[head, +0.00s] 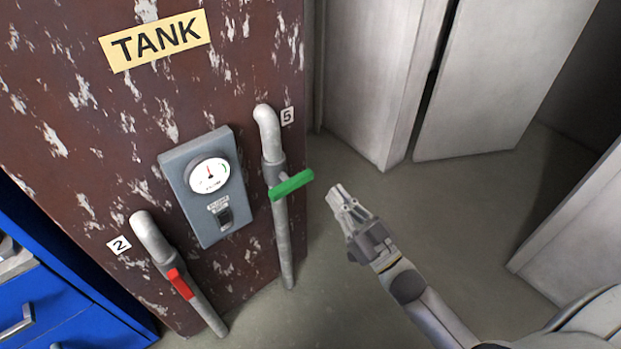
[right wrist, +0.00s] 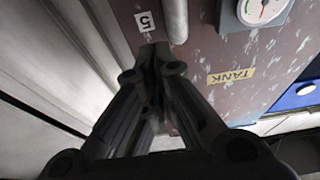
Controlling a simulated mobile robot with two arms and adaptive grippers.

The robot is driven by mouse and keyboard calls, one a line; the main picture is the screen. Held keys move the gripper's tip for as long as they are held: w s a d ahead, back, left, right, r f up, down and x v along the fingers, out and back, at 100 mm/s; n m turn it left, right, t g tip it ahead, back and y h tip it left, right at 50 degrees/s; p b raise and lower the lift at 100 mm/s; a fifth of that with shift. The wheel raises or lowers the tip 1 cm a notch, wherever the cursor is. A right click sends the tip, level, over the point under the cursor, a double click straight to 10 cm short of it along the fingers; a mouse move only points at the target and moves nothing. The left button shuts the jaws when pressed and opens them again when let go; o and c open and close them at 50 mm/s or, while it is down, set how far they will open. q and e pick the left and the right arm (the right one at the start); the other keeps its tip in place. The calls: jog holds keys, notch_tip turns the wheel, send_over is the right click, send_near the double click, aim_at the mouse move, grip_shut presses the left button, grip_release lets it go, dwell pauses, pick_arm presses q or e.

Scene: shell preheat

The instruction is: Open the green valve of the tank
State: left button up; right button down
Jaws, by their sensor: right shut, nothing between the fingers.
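The rusty brown tank (head: 85,150) with a yellow TANK label (head: 155,41) fills the left of the head view. The green valve handle (head: 291,185) sits on the grey pipe (head: 281,225) marked 5 and sticks out across it, tilted up to the right. My right gripper (head: 340,196) is shut and empty, just right of the handle and apart from it. In the right wrist view its fingers (right wrist: 153,55) are together, pointing toward the label 5 and the pipe (right wrist: 175,18); the green handle is not seen there. My left gripper is not in view.
A red valve handle (head: 180,283) sits on the pipe marked 2 at lower left. A grey gauge box (head: 203,205) with a switch is between the pipes. A blue cabinet (head: 60,300) stands at left, grey cabinets (head: 375,70) behind. Floor right of the tank is clear.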

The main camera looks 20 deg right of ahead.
jog(key=shift+r, duration=0.2)
notch_tip(320, 180, up, 3)
send_over(310, 176)
jog(key=s, duration=0.2)
jog(key=shift+a+f+b, duration=0.15)
jog(key=shift+a+f, duration=0.05)
jog(key=shift+f, duration=0.3)
jog(key=shift+a+f+b, duration=0.15)
jog(key=shift+a+f, duration=0.05)
jog(key=shift+f, duration=0.3)
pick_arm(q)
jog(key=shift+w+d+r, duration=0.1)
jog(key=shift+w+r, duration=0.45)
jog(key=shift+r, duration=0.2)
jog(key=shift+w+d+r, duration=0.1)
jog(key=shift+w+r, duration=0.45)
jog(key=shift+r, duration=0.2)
pick_arm(e)
jog(key=shift+f, duration=0.9)
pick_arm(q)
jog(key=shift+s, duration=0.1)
pick_arm(e)
jog(key=shift+f, duration=0.1)
